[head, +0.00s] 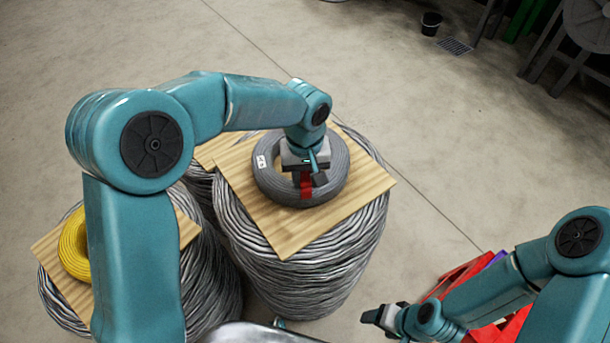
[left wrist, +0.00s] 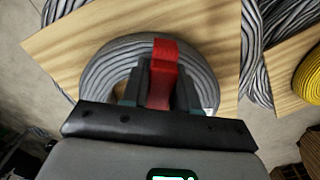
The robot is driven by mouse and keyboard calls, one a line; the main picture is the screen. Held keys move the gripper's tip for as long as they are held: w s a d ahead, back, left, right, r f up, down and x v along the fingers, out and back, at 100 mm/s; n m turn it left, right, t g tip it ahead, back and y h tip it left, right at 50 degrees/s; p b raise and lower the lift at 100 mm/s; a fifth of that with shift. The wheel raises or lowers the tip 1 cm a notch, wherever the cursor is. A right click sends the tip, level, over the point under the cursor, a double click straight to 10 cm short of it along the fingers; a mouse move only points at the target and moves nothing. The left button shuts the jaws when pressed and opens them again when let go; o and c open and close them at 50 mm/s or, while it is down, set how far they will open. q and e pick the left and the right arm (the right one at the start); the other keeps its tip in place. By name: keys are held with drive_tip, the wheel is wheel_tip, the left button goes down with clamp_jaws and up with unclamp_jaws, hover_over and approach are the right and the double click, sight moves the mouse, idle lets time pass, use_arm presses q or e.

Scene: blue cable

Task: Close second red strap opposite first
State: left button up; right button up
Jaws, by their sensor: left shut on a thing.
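A grey cable coil (head: 270,187) lies flat on a square wooden board (head: 283,236) on top of a large drum of grey cable. A white label shows on the coil's left side. A red strap (head: 306,184) crosses the near part of the coil. My left gripper (head: 308,180) is over the coil's near side, shut on this red strap. In the left wrist view the red strap (left wrist: 162,72) stands between the two fingers, across the grey coil (left wrist: 108,72). No other strap is visible on the coil. My right gripper (head: 377,317) is low at the bottom right, away from the coil; its finger opening is unclear.
A yellow coil (head: 72,245) lies on another board (head: 49,246) on a cable drum at the left. Red and purple items (head: 462,274) lie beside my right arm. A black bucket (head: 431,23) stands far back.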

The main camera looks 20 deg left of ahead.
use_arm(q)
drive_tip(key=shift+f+b, duration=0.4)
idle(0.8)
drive_tip(key=o, duration=1.2)
drive_tip(key=shift+r, duration=0.1)
drive_tip(key=shift+r+p, duration=2.55)
drive_tip(key=shift+r, duration=0.9)
drive_tip(key=shift+s+f, duration=0.1)
drive_tip(key=shift+s, duration=0.1)
